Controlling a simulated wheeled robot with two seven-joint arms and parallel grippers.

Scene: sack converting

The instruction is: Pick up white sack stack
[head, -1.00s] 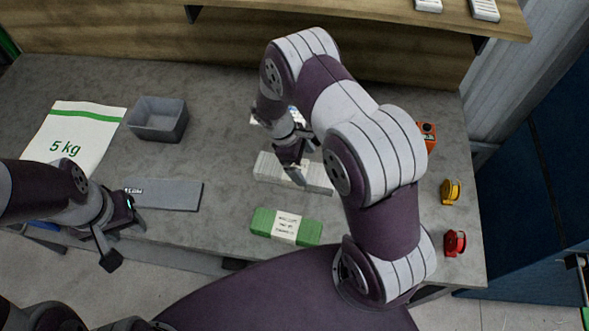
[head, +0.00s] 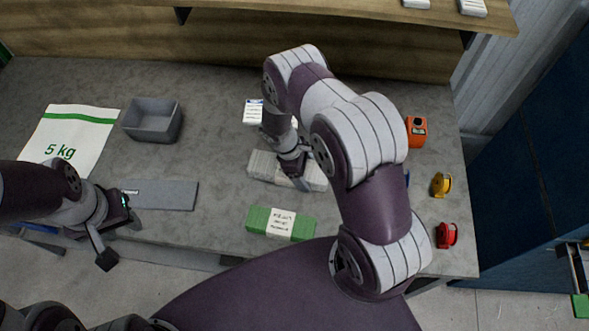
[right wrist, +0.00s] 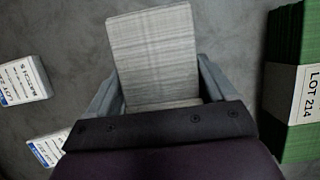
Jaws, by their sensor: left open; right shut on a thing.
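The white sack stack (head: 262,167) lies flat on the grey table, in front of the middle of my view. My right gripper (head: 303,180) is over it and shut on it, hiding part of the stack. In the right wrist view the stack (right wrist: 155,60) sits between my right gripper's two fingers (right wrist: 160,95), with its far end sticking out beyond them. I cannot tell whether it is lifted off the table. My left gripper (head: 122,232) is open and empty at the table's front edge on the left.
A green banded stack (head: 258,221) lies just in front of the white one. Labelled white cards (head: 253,112) lie behind. A grey bin (head: 153,120), a "5 kg" sack (head: 90,127) and a grey plate (head: 165,195) are left. Orange (head: 416,130), yellow (head: 441,184) and red (head: 446,235) items stand right.

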